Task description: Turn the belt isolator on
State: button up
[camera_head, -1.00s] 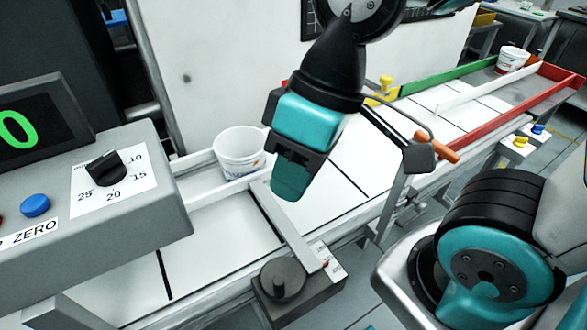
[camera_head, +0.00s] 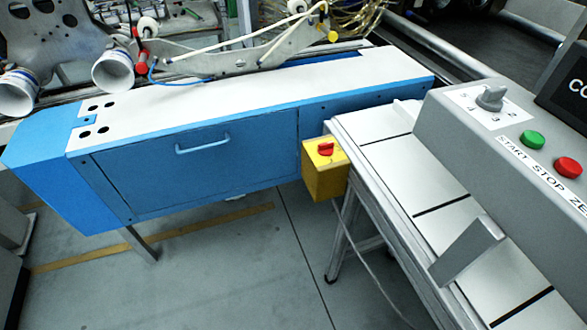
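A yellow box (camera_head: 322,180) with a red rotary knob (camera_head: 325,149) on its top is mounted at the end of the white belt conveyor (camera_head: 395,146); it looks like the belt isolator. The knob's handle appears to lie roughly crosswise in the picture, but it is too small to read any on or off marking. A grey cable runs down from the box. Nothing touches the knob. My gripper is out of view.
A blue cabinet (camera_head: 200,170) with a white top stands left of the box. A grey control panel (camera_head: 470,130) with a selector knob (camera_head: 491,98), green button (camera_head: 533,139) and red button (camera_head: 568,167) overhangs the belt at right. Open floor (camera_head: 240,275) lies in front.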

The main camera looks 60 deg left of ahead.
aim_at(325, 149)
jog(key=u, duration=0.7)
jog(key=k, duration=0.2)
jog(key=u, duration=1)
jog(key=i, duration=0.3)
jog(key=z, duration=0.05)
jog(key=k, duration=0.6)
jog(key=u, duration=0.5)
jog(key=i, duration=0.95)
jog(key=z, duration=0.15)
